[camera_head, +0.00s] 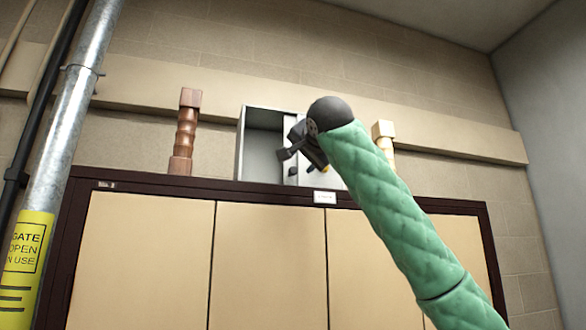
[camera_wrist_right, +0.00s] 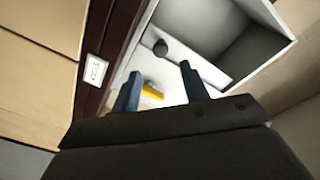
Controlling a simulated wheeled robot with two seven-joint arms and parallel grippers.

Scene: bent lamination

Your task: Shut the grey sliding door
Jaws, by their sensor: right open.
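A grey box (camera_head: 243,150) stands on top of the cabinet, its left part open and empty inside. The grey sliding door (camera_head: 304,178) covers the right part of its front, partly hidden behind my right gripper. A dark round knob (camera_head: 292,171) sits near the door's left edge. In the right wrist view the knob (camera_wrist_right: 160,47) shows just beyond my fingers, next to the open compartment (camera_wrist_right: 205,30). My right gripper (camera_head: 287,147) is open in front of the box, with its fingertips (camera_wrist_right: 159,78) apart and nothing between them. My left gripper is out of view.
The cabinet (camera_head: 150,260) has a dark top rim and a small white label (camera_head: 324,197). A brown turned post (camera_head: 185,135) stands left of the box and a pale post (camera_head: 384,140) right, partly behind my arm. A yellow piece (camera_wrist_right: 152,92) shows by my fingers. A metal pipe (camera_head: 70,110) rises at left.

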